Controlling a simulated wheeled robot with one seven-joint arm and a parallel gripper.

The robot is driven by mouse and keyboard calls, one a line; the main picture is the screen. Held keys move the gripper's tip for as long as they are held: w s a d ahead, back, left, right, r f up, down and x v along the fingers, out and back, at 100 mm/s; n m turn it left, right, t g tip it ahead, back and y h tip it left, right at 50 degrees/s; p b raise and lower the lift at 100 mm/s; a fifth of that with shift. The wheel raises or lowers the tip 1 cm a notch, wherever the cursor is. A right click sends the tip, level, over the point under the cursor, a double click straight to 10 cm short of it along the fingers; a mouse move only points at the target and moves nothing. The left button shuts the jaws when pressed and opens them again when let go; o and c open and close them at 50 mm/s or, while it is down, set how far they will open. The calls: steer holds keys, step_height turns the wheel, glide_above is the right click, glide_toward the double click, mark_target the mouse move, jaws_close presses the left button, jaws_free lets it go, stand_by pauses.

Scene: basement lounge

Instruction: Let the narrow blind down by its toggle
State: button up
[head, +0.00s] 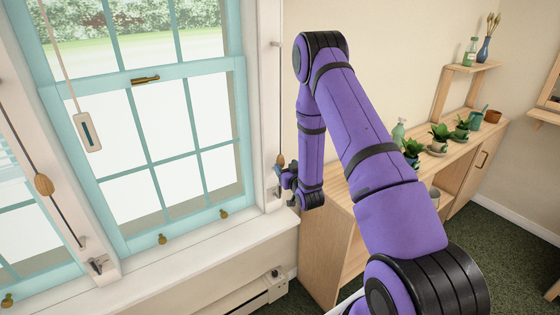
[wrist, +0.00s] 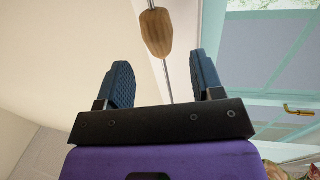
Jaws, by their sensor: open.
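An oval wooden toggle (head: 280,160) hangs on a cord at the right side of the window frame, just above my gripper (head: 286,174). In the wrist view the toggle (wrist: 156,33) is close, beyond the fingertips. Its thin cord (wrist: 167,85) runs down from it and appears between the two blue finger pads. My gripper (wrist: 163,75) is open, with nothing held. A second wooden toggle (head: 43,184) hangs on another cord at the left window post. I cannot tell which blind each cord works. No lowered blind shows over the visible panes.
A white slotted pull (head: 88,132) hangs on a cord before the teal window (head: 150,150). Cleats sit at the sill posts. A wooden cabinet (head: 330,235) with potted plants (head: 440,135) stands right of the window, close to my arm. A heater (head: 255,293) runs below the sill.

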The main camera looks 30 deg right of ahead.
mark_target(282, 161)
steer(key=shift+w+d, duration=0.15)
steer(key=shift+w, duration=0.85)
steer(key=shift+w+d, duration=0.2)
steer(key=shift+w, duration=0.75)
steer(key=shift+w+d, duration=0.15)
steer(key=shift+w, duration=0.85)
jaws_close()
steer(key=shift+r, duration=0.1)
